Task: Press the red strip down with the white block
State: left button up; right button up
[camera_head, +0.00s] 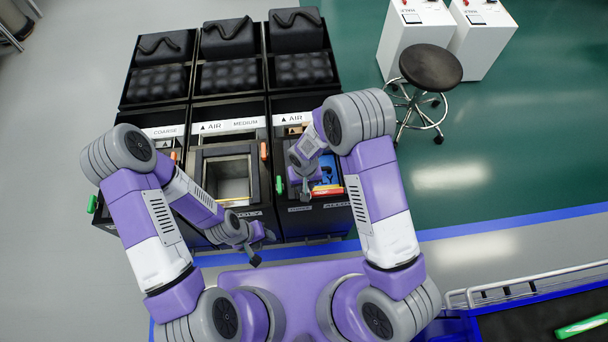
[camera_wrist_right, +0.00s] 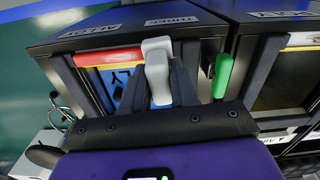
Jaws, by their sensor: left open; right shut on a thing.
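In the right wrist view, the red strip (camera_wrist_right: 108,57) runs along the top front edge of a dark cabinet opening. The white block (camera_wrist_right: 157,72) is clamped between the dark fingers of my right gripper (camera_wrist_right: 160,85). The block's far end overlaps the right end of the strip; I cannot tell whether they touch. In the head view, my right gripper (camera_head: 304,184) is over the right cabinet, beside the red strip (camera_head: 329,192). The block is hard to make out there. My left gripper (camera_head: 255,243) is open and empty in front of the middle cabinet.
A green handle (camera_wrist_right: 222,75) stands close right of the block in the wrist view. A blue panel (camera_wrist_right: 116,86) lies below the strip. The middle cabinet has an open bay (camera_head: 228,180).

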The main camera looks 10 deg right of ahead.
notch_tip(320, 180, up, 2)
jog(key=shift+r+p, duration=0.1)
jog(key=shift+p, duration=0.4)
jog(key=shift+r+p, duration=1.4)
jog(key=shift+r, duration=0.75)
